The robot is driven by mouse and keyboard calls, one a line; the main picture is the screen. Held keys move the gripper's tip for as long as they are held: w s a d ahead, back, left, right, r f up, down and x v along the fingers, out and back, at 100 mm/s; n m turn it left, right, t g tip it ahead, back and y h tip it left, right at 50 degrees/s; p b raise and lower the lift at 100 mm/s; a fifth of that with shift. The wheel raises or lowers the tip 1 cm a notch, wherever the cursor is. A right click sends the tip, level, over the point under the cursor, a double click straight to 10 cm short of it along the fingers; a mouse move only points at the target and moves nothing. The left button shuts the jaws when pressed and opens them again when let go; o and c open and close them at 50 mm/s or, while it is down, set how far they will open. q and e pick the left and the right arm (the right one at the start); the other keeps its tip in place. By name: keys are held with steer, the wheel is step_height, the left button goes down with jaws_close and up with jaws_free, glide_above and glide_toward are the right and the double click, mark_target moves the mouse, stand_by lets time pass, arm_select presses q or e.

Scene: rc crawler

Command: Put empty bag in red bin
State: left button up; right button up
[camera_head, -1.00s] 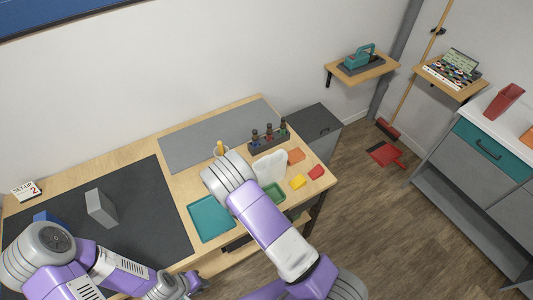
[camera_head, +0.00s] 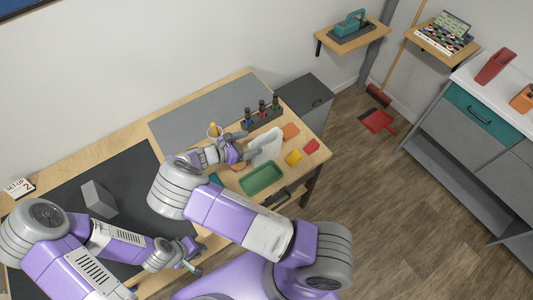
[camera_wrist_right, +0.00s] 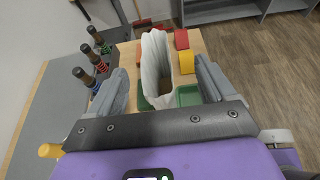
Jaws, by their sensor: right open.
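The empty bag (camera_head: 266,146) is white and stands upright and open on the right part of the workbench. It also shows in the right wrist view (camera_wrist_right: 157,62), lying between my two spread fingers with gaps at both sides. My right gripper (camera_head: 250,148) is open at the bag's left side; whether a finger touches it is unclear. Its fingers flank the right wrist view (camera_wrist_right: 163,80). A red bin (camera_head: 494,67) stands on the white cabinet top at the far right. My left gripper (camera_head: 193,262) is low near the bench's front edge; its jaws are too small to read.
A green tray (camera_head: 263,178), a yellow block (camera_head: 294,157), a red block (camera_head: 312,146) and an orange block (camera_head: 291,131) surround the bag. A tool rack (camera_head: 262,117) stands behind it. A red dustpan (camera_head: 379,121) lies on the floor, which is otherwise open towards the cabinet.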

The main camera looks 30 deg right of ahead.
mark_target(263, 139)
steer(key=d+f, duration=0.1)
steer(key=d, duration=0.1)
steer(key=w+d+f, duration=0.1)
steer(key=d+f, duration=0.3)
steer(key=d, duration=0.1)
steer(key=shift+w, duration=0.35)
steer(key=shift+c, duration=0.5)
steer(key=shift+r, duration=0.15)
steer(key=c, duration=1.3)
